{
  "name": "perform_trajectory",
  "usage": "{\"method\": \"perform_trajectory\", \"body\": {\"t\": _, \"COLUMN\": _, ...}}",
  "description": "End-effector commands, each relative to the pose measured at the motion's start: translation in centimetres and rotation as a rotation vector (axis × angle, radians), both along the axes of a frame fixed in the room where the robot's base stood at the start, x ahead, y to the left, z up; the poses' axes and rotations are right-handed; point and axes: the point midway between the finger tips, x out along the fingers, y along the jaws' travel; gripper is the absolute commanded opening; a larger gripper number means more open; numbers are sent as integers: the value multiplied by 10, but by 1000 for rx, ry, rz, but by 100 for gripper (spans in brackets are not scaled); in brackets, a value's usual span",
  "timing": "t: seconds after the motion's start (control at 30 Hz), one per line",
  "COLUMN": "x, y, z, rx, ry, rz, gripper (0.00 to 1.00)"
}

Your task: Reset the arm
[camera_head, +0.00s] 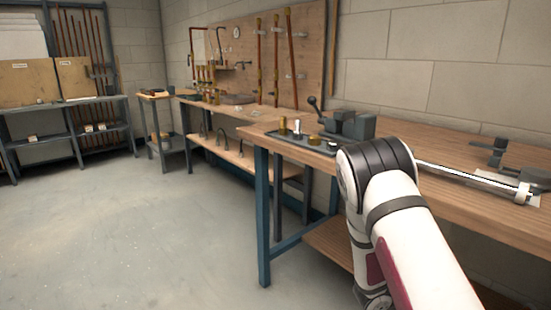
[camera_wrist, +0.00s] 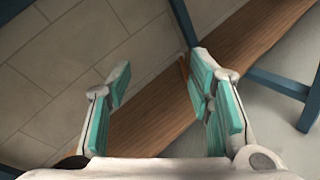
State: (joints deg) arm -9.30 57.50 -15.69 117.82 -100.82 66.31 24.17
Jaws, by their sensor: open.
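My arm shows in the head view at the lower right, in front of the near workbench (camera_head: 446,188). My gripper is not visible in the head view. In the wrist view my gripper (camera_wrist: 155,85) is open, with its teal-padded fingers apart and nothing between them. Behind the fingers are a wooden shelf board (camera_wrist: 150,118), a block wall (camera_wrist: 70,60) and blue bench legs (camera_wrist: 275,85). The fingers appear clear of these, but the distance is hard to tell.
The near bench carries a dark tray with brass fittings (camera_head: 314,140), a grey vise-like tool (camera_head: 350,123) and a shiny pipe (camera_head: 470,177). A board with copper pipes (camera_head: 296,60) stands behind the far bench. The floor (camera_head: 130,230) at left is clear.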

Motion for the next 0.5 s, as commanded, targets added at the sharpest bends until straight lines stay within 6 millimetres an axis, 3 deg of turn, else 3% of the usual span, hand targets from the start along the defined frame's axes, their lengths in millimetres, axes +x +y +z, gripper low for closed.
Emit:
{"method": "perform_trajectory", "body": {"t": 0.03, "x": -8, "y": 0, "z": 24, "rx": 17, "ry": -50, "rz": -56, "gripper": 48}}
{"method": "perform_trajectory", "body": {"t": 0.2, "x": -45, "y": 4, "z": 85, "rx": 82, "ry": -180, "rz": -243, "gripper": 48}}
{"method": "perform_trajectory", "body": {"t": 0.5, "x": -125, "y": 28, "z": 159, "rx": 251, "ry": -369, "rz": -541, "gripper": 48}}
